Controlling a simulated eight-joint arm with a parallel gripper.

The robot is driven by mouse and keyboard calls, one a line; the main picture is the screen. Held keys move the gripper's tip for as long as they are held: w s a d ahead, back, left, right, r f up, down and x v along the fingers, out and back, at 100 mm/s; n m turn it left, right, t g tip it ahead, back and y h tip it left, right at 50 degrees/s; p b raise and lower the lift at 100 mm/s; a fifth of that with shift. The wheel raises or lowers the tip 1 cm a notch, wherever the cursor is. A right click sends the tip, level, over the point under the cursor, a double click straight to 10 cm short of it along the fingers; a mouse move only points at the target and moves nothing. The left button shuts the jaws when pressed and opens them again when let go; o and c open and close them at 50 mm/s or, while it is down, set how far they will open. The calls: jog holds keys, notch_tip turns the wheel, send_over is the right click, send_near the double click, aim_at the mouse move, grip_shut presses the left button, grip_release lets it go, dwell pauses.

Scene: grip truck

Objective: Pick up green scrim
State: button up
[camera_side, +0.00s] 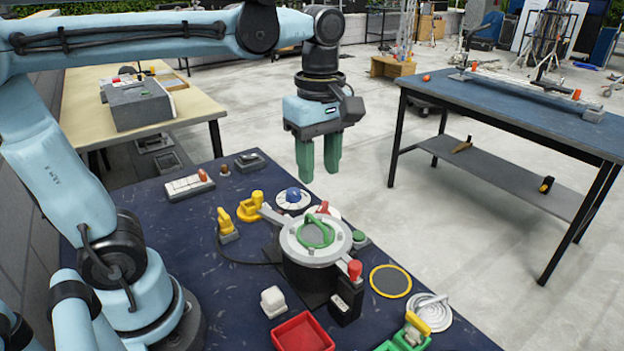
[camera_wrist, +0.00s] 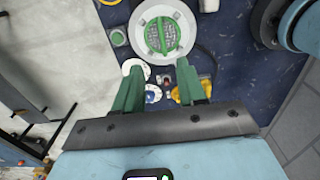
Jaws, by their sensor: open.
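The green scrim (camera_side: 315,231), a round mesh disc with a green handle bar across it, lies on top of a round grey housing (camera_side: 309,264) on the dark blue table. It also shows at the top middle of the wrist view (camera_wrist: 162,36). My gripper (camera_side: 318,176) hangs above the table's far edge, pointing down, higher than the scrim and apart from it. Its two green fingers are open with nothing between them. In the wrist view my gripper (camera_wrist: 158,66) is just below the scrim in the picture.
Around the housing stand a black box with a red knob (camera_side: 348,302), a yellow clamp (camera_side: 228,227) and a blue-knobbed disc (camera_side: 292,198). A yellow-rimmed disc (camera_side: 391,281), white cube (camera_side: 272,301) and red tray (camera_side: 302,334) lie nearer. Air around my gripper is clear.

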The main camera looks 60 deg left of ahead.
send_over(316, 220)
jog(key=f, duration=0.4)
jog(key=shift+w+f, duration=0.2)
jog(key=shift+w, duration=0.1)
jog(key=shift+s+f, duration=0.15)
jog(key=shift+f, duration=1.3)
jog(key=shift+s+f, duration=0.1)
jog(key=shift+f, duration=1.3)
grip_shut()
